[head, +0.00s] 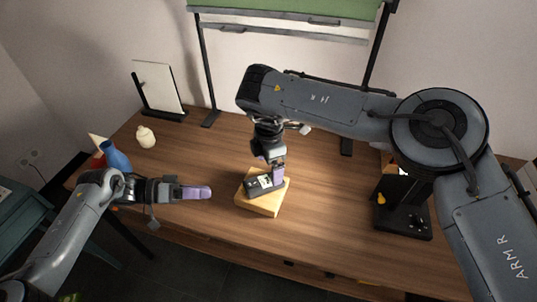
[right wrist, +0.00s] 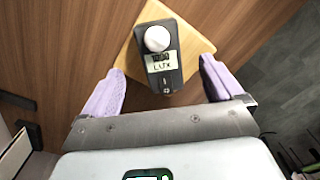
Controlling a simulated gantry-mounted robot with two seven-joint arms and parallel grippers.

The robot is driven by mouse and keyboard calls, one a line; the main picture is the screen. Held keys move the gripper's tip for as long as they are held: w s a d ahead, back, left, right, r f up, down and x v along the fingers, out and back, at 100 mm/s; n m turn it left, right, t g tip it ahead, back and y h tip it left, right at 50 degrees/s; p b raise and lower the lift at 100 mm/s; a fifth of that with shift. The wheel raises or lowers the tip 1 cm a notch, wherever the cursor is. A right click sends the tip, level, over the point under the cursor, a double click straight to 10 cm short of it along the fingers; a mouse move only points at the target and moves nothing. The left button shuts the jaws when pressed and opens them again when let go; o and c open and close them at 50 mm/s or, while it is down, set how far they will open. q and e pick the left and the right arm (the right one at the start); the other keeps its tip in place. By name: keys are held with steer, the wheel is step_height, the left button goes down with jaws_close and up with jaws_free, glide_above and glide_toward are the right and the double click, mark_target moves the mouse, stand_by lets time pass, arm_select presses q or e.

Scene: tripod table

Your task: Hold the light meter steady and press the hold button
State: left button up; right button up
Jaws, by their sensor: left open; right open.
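The light meter (right wrist: 160,60) is a dark grey body with a white dome and a display. It lies on a light wooden block (right wrist: 196,45) on the table. The head view shows the meter (head: 259,185) on the block (head: 262,207), partly covered by my right gripper. My right gripper (right wrist: 162,88) is open, with a purple finger on either side of the meter's near end and visible gaps to it. It also shows in the head view (head: 272,170). My left gripper (head: 208,192) is open and empty, left of the block. Small buttons show below the display.
A blue vase (head: 116,157) and a cream jar (head: 146,137) stand at the left of the wooden table (head: 205,160). A white panel on a black stand (head: 158,88) is at the back left. A black device (head: 403,205) stands at the right. The table's front is clear.

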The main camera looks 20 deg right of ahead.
mark_target(269, 180)
steer(key=shift+f, duration=2.85)
steer(key=c, duration=1.2)
arm_select(q)
jaws_close()
arm_select(e)
steer(key=shift+c, duration=0.2)
stand_by(0.4)
